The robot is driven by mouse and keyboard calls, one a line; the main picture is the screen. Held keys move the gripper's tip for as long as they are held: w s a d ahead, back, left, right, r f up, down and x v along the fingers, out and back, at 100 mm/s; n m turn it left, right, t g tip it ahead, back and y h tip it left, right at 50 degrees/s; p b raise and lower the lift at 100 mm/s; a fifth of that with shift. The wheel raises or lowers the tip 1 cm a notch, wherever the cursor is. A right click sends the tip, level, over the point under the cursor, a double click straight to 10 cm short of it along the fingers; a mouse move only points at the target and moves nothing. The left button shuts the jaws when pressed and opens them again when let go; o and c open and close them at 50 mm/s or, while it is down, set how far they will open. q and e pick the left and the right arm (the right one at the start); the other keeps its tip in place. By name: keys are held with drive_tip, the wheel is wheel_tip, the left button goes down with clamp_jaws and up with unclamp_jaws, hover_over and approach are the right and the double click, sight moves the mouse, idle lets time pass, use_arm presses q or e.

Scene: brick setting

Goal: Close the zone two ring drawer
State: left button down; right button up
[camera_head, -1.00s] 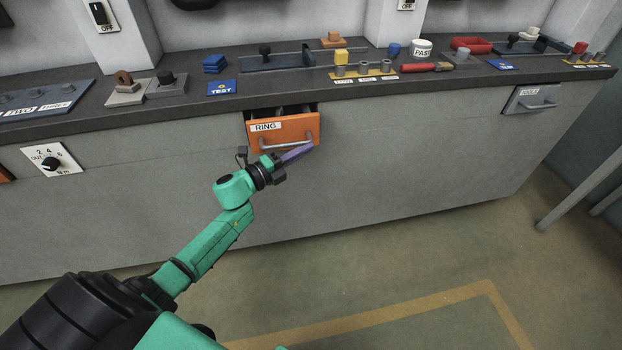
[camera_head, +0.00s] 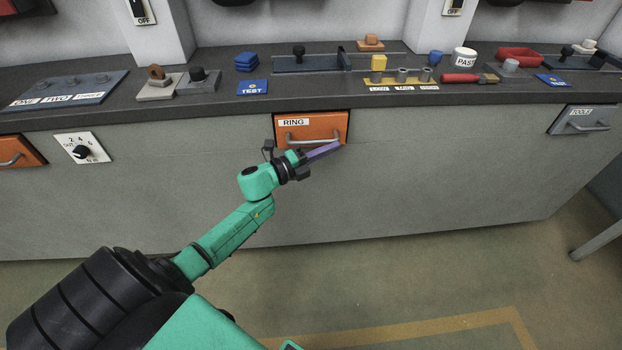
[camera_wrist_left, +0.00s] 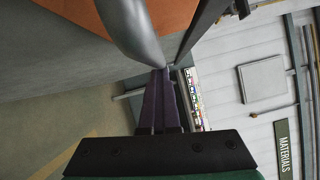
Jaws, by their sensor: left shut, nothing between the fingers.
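The orange drawer labelled RING (camera_head: 311,128) is in the front of the bench, under the counter, in the head view. Its face looks flush or almost flush with the bench front; a thin dark line shows along its top edge. Its grey bar handle (camera_head: 312,138) runs across the face. My left gripper (camera_head: 340,147) is shut and empty, its purple fingers at the lower right of the drawer face. In the left wrist view the fingertips (camera_wrist_left: 160,72) are right by the grey handle (camera_wrist_left: 130,30), with the orange face behind; I cannot tell if they touch. My right gripper is not in view.
Another orange drawer (camera_head: 18,152) is at left, a grey TOOLS drawer (camera_head: 588,120) at right. The floor in front is clear.

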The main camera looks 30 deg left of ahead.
use_arm(q)
drive_tip(key=r+v, duration=0.1)
drive_tip(key=v, duration=1.4)
drive_tip(key=s+a+f+n+g+y, duration=0.1)
drive_tip(key=a+f+n+y, duration=0.15)
drive_tip(key=f+n, duration=0.45)
drive_tip(key=s+a+f+n+g+y, duration=0.1)
drive_tip(key=s+f+n+g+y, duration=0.15)
drive_tip(key=f, duration=0.75)
drive_tip(key=s+a+f+n+y, duration=0.1)
drive_tip(key=a+f+n+y, duration=0.2)
drive_tip(key=f, duration=0.6)
drive_tip(key=s+d+f+n+g+y, duration=0.1)
drive_tip(key=s+d+f+n+g, duration=0.1)
drive_tip(key=s+f+n, duration=0.3)
drive_tip(key=s+d+f+n+g, duration=0.1)
drive_tip(key=s+d+f+g, duration=0.15)
drive_tip(key=f, duration=0.55)
drive_tip(key=s+d+f+n+g, duration=0.2)
drive_tip(key=s+d+f+g, duration=0.3)
drive_tip(key=s, duration=0.5)
drive_tip(key=s+d+f+n+g, duration=0.25)
drive_tip(key=s+d+f, duration=0.3)
drive_tip(key=s, duration=0.35)
wheel_tip(320, 180, up, 14)
drive_tip(key=s+p, duration=0.1)
drive_tip(key=p, duration=1.4)
drive_tip(key=shift+s+a+h+p, duration=0.15)
drive_tip(key=shift+a+h+p, duration=0.15)
drive_tip(key=shift+a+p, duration=0.1)
